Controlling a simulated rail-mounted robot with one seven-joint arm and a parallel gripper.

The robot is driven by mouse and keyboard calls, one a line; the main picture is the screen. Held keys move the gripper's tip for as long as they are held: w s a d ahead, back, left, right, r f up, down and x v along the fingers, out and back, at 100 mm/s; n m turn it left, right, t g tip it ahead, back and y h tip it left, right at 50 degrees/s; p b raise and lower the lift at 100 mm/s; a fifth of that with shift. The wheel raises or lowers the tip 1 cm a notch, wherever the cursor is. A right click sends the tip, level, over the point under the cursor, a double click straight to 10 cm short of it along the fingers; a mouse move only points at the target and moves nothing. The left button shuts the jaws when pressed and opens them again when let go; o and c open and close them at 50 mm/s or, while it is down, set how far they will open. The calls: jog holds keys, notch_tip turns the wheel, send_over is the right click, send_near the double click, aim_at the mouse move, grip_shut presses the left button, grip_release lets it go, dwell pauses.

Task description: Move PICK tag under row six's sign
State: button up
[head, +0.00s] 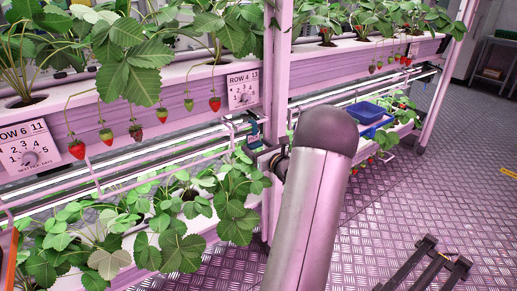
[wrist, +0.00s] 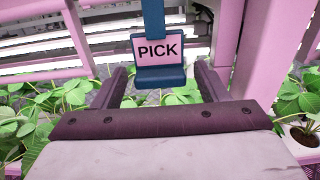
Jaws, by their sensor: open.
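The PICK tag (wrist: 158,51) is a pink plate with black letters in a dark blue holder on a blue strip. In the wrist view it hangs upright, framed by the two fingers of my gripper (wrist: 161,70). The fingers are open, with a gap on both sides of the tag. I cannot tell how deep between them it sits. In the head view a small blue piece of the tag (head: 253,127) shows below the row 4 sign (head: 242,90). The row six sign (head: 28,148) is at the far left on the same rack. My arm hides most of my gripper there.
Strawberry plants and hanging berries (head: 77,149) line the upper gutter between the signs. A lower gutter of plants (head: 160,225) runs beneath. A pink post (head: 275,80) stands just right of the row 4 sign. A blue tray (head: 369,112) is farther right. The floor at right is mostly open.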

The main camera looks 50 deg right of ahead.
jog(key=shift+c, duration=0.4)
jog(key=c, duration=0.8)
jog(key=shift+r, duration=0.25)
jog(key=shift+r+p, duration=0.7)
jog(key=shift+r, duration=0.1)
jog(key=shift+s, duration=0.1)
jog(key=v, duration=0.6)
jog(key=shift+s, duration=0.4)
jog(key=shift+a, duration=0.15)
